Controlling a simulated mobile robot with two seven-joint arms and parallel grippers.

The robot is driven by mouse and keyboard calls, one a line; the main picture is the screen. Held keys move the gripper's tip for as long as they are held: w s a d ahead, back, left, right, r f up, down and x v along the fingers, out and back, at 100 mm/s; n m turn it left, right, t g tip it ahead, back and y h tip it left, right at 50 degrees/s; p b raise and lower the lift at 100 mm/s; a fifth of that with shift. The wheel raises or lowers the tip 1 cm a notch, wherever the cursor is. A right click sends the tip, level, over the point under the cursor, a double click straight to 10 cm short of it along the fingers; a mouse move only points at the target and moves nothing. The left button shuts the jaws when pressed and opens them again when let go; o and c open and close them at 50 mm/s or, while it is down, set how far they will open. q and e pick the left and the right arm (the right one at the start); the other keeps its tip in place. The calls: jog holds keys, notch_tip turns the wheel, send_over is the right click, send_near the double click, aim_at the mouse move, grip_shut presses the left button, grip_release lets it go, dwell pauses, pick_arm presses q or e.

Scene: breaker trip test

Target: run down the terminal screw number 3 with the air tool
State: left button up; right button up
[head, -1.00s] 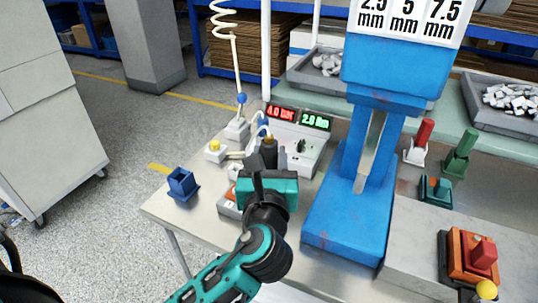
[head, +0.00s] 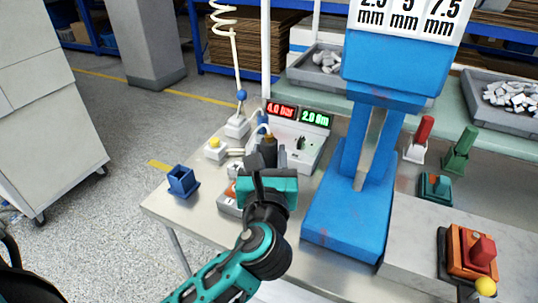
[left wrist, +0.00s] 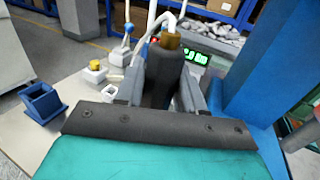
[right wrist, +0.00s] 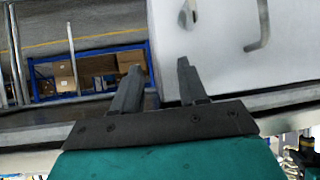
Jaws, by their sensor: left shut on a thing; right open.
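My left gripper (head: 268,160) is over the left part of the bench, shut on the air tool (head: 269,148), a dark body with a brass-coloured end. In the left wrist view the air tool (left wrist: 160,75) stands between the two fingers, with a pale hose at its top. A grey block with an orange part (head: 229,196) lies under and beside the gripper, mostly hidden by it. Terminal screw number 3 cannot be made out. My right gripper (right wrist: 158,85) shows only in the right wrist view, open and empty, away from the bench.
A controller (head: 298,143) with red and green readouts stands behind the tool. A blue press-like stand (head: 345,225) rises close to the right. A blue holder (head: 183,181) and a yellow-button box (head: 214,149) sit on the left. Red, green and teal fixtures stand farther right.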

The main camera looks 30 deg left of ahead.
aim_at(269, 141)
pick_arm(q)
jog(key=shift+f, duration=0.25)
dwell(0.4)
jog(key=shift+f+p, duration=0.25)
jog(key=shift+p, duration=0.1)
dwell(0.9)
notch_tip(269, 141, up, 2)
jog(key=shift+r+p, duration=0.2)
jog(key=shift+p, duration=0.4)
jog(key=shift+r, duration=2.6)
